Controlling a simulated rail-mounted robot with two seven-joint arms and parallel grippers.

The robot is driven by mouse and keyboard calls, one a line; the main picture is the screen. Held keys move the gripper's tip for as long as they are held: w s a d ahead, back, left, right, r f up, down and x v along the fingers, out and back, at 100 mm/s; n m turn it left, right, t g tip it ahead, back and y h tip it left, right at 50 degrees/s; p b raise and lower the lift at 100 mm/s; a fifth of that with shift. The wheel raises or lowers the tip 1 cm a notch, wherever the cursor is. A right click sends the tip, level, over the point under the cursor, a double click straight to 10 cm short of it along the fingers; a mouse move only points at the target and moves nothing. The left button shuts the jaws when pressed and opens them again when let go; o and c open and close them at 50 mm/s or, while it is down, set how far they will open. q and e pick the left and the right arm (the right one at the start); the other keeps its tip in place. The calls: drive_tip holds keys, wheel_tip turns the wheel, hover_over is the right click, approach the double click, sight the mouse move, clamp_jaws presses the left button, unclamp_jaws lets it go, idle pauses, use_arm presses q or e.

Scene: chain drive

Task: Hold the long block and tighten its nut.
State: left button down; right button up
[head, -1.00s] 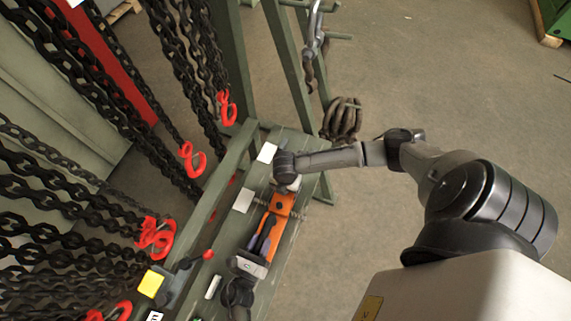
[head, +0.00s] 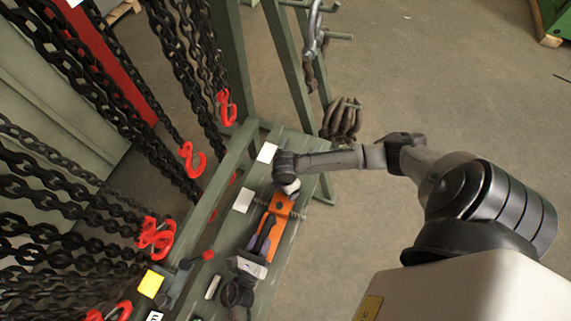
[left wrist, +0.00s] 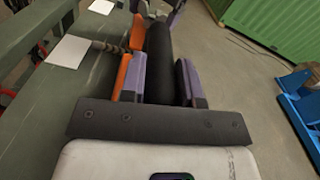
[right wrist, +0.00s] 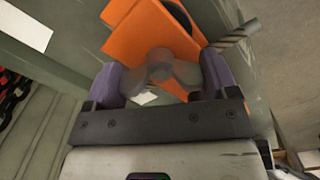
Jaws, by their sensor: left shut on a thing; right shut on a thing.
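An orange block (head: 279,208) lies along the green bench, and its holed end shows in the right wrist view (right wrist: 150,32). My left gripper (head: 263,236) lies low beside it, with purple fingers on either side of a dark rounded bar (left wrist: 159,55). It is shut on this bar; I cannot tell whether the bar is the long block. My right gripper (right wrist: 168,80) is over the orange block's far end, shut on a grey lobed nut (right wrist: 160,66). In the head view my right wrist hides the nut.
Black chains (head: 95,75) with red hooks (head: 192,158) hang at the left. White cards (head: 243,200) and a yellow card (head: 151,284) lie on the bench (head: 285,255). A threaded rod (right wrist: 238,35) passes beside the orange block.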

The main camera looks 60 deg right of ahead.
use_arm(q)
drive_tip(key=shift+s+f, duration=0.15)
drive_tip(key=shift+f, duration=0.05)
use_arm(e)
drive_tip(key=m, duration=0.5)
drive_tip(key=shift+w+m, duration=0.15)
drive_tip(key=shift+m, duration=0.15)
drive_tip(key=m, duration=0.6)
drive_tip(key=shift+r, duration=0.15)
drive_tip(key=shift+d, duration=0.1)
drive_tip(key=o, duration=0.7)
drive_tip(key=shift+w, duration=0.1)
drive_tip(key=shift+o, duration=0.6)
drive_tip(key=shift+r, duration=4)
use_arm(q)
drive_tip(key=c, duration=0.8)
unclamp_jaws()
drive_tip(key=shift+r, duration=0.15)
